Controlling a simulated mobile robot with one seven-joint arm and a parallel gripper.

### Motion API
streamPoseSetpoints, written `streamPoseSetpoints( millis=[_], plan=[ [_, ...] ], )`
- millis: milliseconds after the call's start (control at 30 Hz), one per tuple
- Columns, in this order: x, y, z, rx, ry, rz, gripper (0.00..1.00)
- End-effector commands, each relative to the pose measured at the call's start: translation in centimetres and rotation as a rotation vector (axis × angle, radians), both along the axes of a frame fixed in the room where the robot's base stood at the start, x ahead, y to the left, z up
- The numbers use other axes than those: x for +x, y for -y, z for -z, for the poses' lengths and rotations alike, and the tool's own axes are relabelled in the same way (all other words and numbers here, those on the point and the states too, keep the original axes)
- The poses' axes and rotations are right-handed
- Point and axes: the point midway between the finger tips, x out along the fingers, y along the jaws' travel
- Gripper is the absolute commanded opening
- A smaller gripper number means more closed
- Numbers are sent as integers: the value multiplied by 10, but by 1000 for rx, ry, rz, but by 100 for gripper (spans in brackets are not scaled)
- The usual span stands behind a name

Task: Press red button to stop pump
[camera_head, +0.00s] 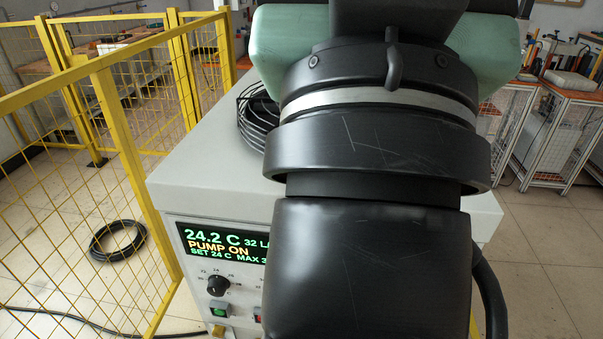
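The pump unit is a pale grey box (190,178) with a display and controls on its front. The display (222,245) reads "24.2 C", "PUMP ON" and "SET 24 C", and its right end is hidden by my arm. Below it are a black knob (217,286) and a green button (218,311). My black arm fills the middle of the picture in front of the box. My gripper is not in view.
A yellow mesh fence (128,150) stands close along the left side of the box. A coiled black cable (255,115) lies on the box, and another coil (118,241) lies on the floor. Workbenches (563,100) stand at the back right. Floor at lower right is clear.

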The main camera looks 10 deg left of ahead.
Motion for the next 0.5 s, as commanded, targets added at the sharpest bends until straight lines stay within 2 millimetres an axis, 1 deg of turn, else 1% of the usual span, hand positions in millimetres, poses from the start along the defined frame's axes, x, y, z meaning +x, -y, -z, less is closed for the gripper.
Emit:
streamPoseSetpoints(
  millis=[233,267,300,367,500],
  plan=[
    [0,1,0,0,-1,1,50],
    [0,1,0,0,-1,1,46],
    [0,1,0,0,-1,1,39],
    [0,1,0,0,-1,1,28],
    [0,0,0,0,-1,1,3]
  ],
)
